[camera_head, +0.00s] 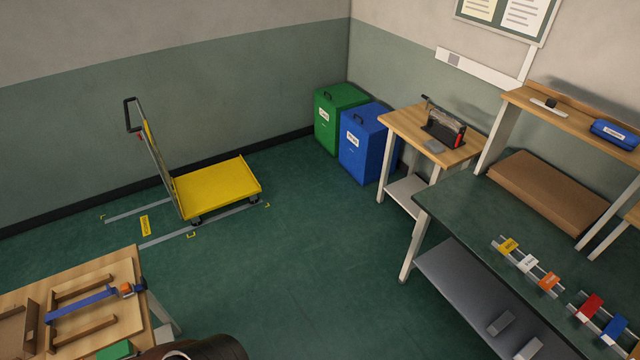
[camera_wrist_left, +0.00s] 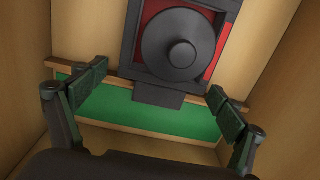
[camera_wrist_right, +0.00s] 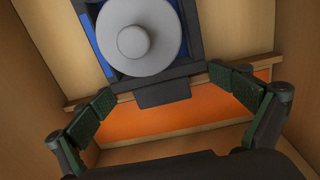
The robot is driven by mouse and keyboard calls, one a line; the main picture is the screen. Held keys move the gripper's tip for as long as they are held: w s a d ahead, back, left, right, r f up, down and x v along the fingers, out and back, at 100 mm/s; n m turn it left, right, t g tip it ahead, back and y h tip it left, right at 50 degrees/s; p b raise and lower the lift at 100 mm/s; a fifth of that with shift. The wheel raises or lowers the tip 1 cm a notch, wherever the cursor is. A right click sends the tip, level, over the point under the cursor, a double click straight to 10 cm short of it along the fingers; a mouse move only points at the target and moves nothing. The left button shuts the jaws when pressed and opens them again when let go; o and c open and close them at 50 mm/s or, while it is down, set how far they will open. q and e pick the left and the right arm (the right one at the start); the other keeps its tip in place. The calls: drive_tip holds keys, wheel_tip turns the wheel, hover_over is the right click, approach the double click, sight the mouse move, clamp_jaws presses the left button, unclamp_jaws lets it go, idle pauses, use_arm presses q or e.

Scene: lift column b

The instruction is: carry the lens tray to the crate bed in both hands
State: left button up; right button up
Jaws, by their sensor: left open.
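Neither the lens tray nor the crate bed can be told for certain. In the left wrist view, my left gripper (camera_wrist_left: 156,100) is open, its fingers either side of a dark tab under a black frame (camera_wrist_left: 130,70) with a round grey disc (camera_wrist_left: 180,50) over red. A green strip (camera_wrist_left: 130,117) with a wood edge lies behind. In the right wrist view, my right gripper (camera_wrist_right: 166,100) is open, with a similar dark tab, a grey disc (camera_wrist_right: 140,42) over blue and an orange strip (camera_wrist_right: 150,116). Contact cannot be told. The head view shows neither gripper.
A wooden table (camera_head: 125,262) with wooden strips and a blue bar is at lower left. A yellow cart (camera_head: 218,185) stands beyond it. Green (camera_head: 340,122) and blue (camera_head: 362,146) bins stand by the corner. A dark green bench (camera_head: 470,215) is at right. The middle floor is clear.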

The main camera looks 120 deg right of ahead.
use_arm(q)
drive_tip(key=shift+r, duration=0.1)
use_arm(e)
drive_tip(key=shift+r, duration=0.15)
use_arm(q)
drive_tip(key=shift+o, duration=1.1)
use_arm(e)
drive_tip(key=shift+o, duration=0.4)
use_arm(q)
drive_tip(key=shift+r, duration=3.5)
use_arm(e)
drive_tip(key=shift+r, duration=0.1)
drive_tip(key=shift+r, duration=3.45)
